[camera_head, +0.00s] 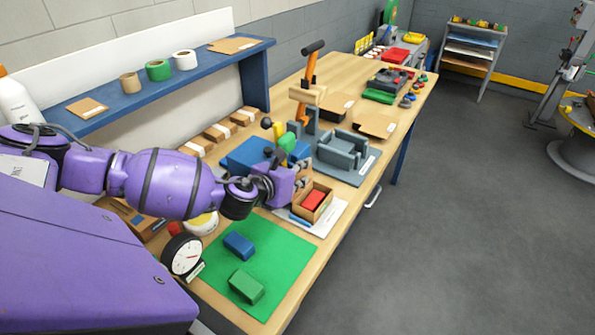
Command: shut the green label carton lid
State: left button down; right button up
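A small open carton (327,208) with a red block (313,200) inside stands on a white sheet (334,220) near the table's front edge. I cannot make out a green label on it. My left gripper (304,176) is beside the carton's back left side, low over the table. Its fingers are small and partly hidden, so I cannot tell whether they are open or touch the carton. The carton's lid is not clearly visible. My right gripper is not in view.
A green mat (265,265) with a blue block (239,245) and a green block (246,287) lies nearer. A dial gauge (184,255) stands left of it. A grey fixture (345,152) and a blue bin (248,156) are behind the gripper.

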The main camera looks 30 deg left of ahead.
pick_arm(q)
jog(key=shift+s+d+f+m+y, duration=0.1)
jog(key=shift+d+f+m+y, duration=0.05)
jog(key=shift+d+m+y, duration=1.05)
jog(key=shift+d+m, duration=0.1)
jog(key=shift+m, duration=0.2)
jog(key=c, duration=2)
grip_release()
jog(key=v, duration=0.7)
jog(key=shift+s, duration=0.25)
